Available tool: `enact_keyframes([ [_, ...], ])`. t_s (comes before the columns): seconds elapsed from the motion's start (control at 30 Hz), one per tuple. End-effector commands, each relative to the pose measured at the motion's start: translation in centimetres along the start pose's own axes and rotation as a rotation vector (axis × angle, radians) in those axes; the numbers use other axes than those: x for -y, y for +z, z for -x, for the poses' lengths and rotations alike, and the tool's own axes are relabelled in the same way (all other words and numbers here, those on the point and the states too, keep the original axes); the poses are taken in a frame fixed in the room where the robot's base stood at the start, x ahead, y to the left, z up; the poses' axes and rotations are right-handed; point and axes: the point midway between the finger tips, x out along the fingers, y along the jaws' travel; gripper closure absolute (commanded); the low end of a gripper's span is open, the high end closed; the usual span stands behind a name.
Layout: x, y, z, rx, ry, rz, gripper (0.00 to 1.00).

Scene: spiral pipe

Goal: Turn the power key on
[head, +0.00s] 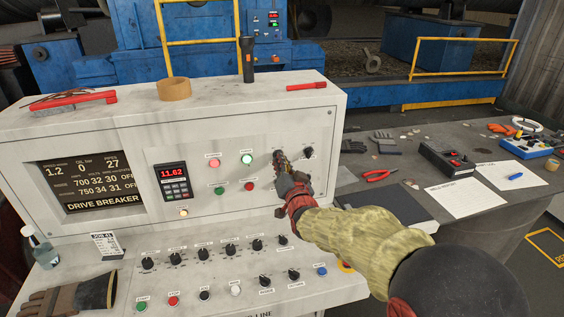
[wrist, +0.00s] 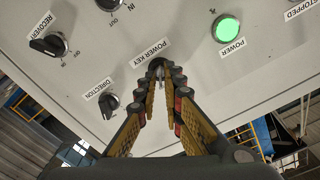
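The power key (wrist: 158,69) is on the pale panel, under its POWER KEY label in the wrist view. It is partly covered by my fingertips, and its turn position is hard to read. My gripper (wrist: 162,83) has its two yellow-padded fingers at the key, one on each side. The gap between the tips is narrow, and I cannot tell whether they press on the key. In the head view my gripper (head: 281,160) is at the right part of the console front and hides the key. The green POWER lamp (wrist: 227,29) is lit.
The DIRECTION knob (wrist: 109,104) and RECOVERY knob (wrist: 49,44) are close by on the panel. Several knobs and buttons line the console's lower shelf (head: 215,290). A tool table (head: 400,150) stands to the right, and a black flashlight (head: 247,60) stands on top of the console.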

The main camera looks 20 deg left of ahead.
Motion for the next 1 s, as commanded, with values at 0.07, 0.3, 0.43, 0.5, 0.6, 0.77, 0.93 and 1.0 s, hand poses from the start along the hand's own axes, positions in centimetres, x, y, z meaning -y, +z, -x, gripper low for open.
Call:
enact_keyframes([
  [0.07,0.0,0.0,0.0,0.000,0.000,0.000,0.85],
  [0.3,0.0,0.0,0.0,0.000,-0.001,0.001,0.79],
  [0.43,0.0,0.0,0.0,0.000,-0.001,0.001,0.79],
  [0.5,0.0,0.0,0.2,0.000,-0.001,0.001,0.79],
  [0.6,0.1,-0.1,0.8,-0.001,-0.001,0.001,0.79],
  [0.77,0.1,-0.1,3.2,0.000,-0.001,0.001,0.79],
  [0.93,0.1,-0.1,6.5,-0.001,-0.001,0.001,0.79],
  [1.0,0.1,-0.1,7.8,-0.001,-0.001,0.001,0.79],
])
